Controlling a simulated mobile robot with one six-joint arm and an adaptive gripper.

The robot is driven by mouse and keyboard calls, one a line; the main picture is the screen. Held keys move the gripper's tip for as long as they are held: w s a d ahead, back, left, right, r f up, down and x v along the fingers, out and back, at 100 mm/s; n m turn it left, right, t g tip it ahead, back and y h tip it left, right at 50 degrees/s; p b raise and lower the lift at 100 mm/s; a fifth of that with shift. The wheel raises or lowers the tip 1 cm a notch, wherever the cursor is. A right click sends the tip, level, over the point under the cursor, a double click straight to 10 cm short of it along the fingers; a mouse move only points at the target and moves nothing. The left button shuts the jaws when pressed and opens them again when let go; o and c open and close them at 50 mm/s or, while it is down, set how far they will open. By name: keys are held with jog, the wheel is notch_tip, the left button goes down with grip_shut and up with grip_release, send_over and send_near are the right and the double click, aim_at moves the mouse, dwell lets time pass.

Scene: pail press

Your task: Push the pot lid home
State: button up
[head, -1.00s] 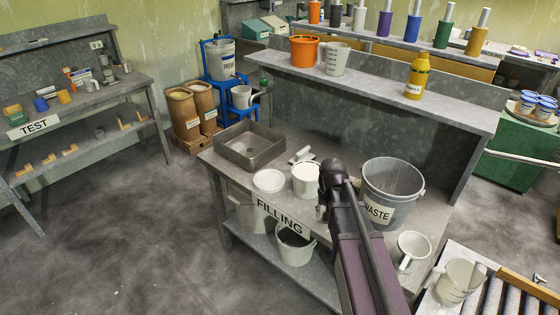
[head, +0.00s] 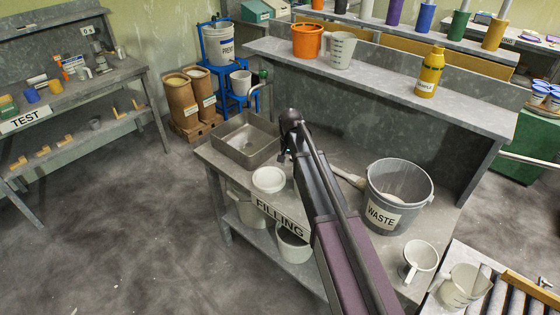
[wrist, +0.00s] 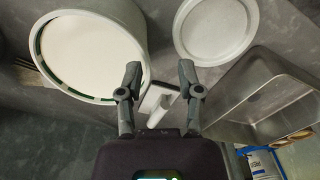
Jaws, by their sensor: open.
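The round white lid (head: 269,179) lies flat on the filling bench, left of my arm; it also shows at the top right of the wrist view (wrist: 215,30). The white pot (wrist: 88,58) stands beside it, at the upper left of the wrist view. Its broad top is pale, with a thin green line inside the rim; the lid is apart from it. In the head view my arm hides the pot. My gripper (wrist: 160,80) is open and empty. Its two fingers are apart above the bench, between pot and lid. It also shows in the head view (head: 285,155).
A white T-shaped tool (wrist: 156,102) lies on the bench below the fingers. The grey waste pail (head: 397,190) stands right of my arm. A raised shelf (head: 380,80) with an orange bucket (head: 308,40) runs along the back.

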aim_at(283, 180)
jog(key=shift+w+a+f+b, duration=0.6)
jog(key=shift+w+f+b, duration=0.15)
jog(key=shift+f+b, duration=0.2)
jog(key=shift+w+a+f+b, duration=0.55)
jog(key=shift+w+f+b, duration=0.2)
jog(key=shift+f+b, duration=0.15)
notch_tip(283, 180, down, 8)
jog(key=b, duration=0.8)
jog(key=shift+r, duration=0.15)
grip_shut()
